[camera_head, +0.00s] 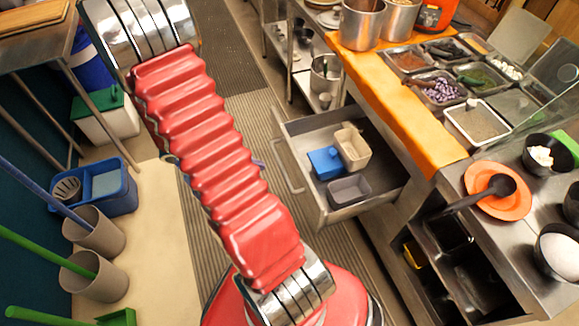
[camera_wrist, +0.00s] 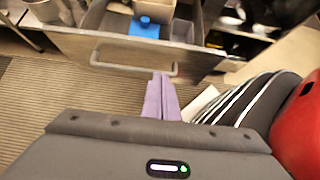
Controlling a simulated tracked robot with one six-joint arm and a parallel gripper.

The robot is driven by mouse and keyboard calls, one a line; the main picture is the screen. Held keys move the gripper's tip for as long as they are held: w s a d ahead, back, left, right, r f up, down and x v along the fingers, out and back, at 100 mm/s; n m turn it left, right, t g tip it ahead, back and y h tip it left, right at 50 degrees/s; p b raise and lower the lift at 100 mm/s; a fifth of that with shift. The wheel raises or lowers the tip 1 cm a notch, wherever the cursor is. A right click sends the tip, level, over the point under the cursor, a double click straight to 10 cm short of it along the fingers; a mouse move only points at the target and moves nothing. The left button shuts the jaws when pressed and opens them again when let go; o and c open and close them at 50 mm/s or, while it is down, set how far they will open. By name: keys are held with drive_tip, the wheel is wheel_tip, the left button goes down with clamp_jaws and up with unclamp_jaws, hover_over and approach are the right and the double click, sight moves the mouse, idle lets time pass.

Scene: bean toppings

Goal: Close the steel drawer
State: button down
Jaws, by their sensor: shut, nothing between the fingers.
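The steel drawer (camera_head: 352,212) stands pulled out from the steel counter in the head view, with a bar handle on its front, facing left. It holds a blue container (camera_head: 325,163), a beige container (camera_head: 352,148) and a grey container (camera_head: 349,190). In the wrist view the drawer's front panel (camera_wrist: 100,45) and its handle (camera_wrist: 134,69) lie across the upper middle. My gripper (camera_wrist: 161,76) shows there with its purple fingers shut and empty, their tips at the handle's lower edge in the picture; I cannot tell if they touch it. In the head view my red arm hides most of the gripper.
The steel counter (camera_head: 461,173) carries topping trays, an orange plate (camera_head: 497,190) and pots. Open shelves (camera_head: 457,268) sit below it. A striped mat (camera_head: 236,137) covers the floor before the drawer. Grey bins (camera_head: 94,276) and a blue bucket (camera_head: 106,186) stand at the left.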

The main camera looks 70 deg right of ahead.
approach(299, 169)
drive_tip(key=a+f+x, duration=0.1)
drive_tip(key=x, duration=0.3)
drive_tip(key=shift+s+d+r, duration=0.3)
drive_tip(key=shift+s+d, duration=0.2)
drive_tip(key=shift+d, duration=0.25)
